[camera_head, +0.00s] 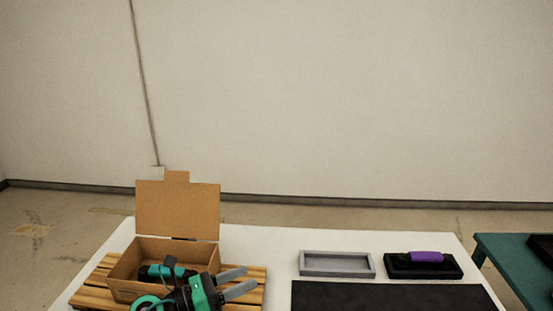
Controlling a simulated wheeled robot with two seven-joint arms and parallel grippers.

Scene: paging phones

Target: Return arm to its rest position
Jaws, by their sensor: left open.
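My left gripper (249,279) is at the lower left, in front of the open cardboard box (178,209). Its two grey fingers point right and are apart, with nothing visible between them. My right gripper does not show.
The box stands on a slatted wooden pallet (92,293) on a white table (270,241). To the right are an empty grey tray (337,264), a black base (400,272) with a purple item (426,256) on it, and a black mat (390,296). A green table (507,256) stands at far right.

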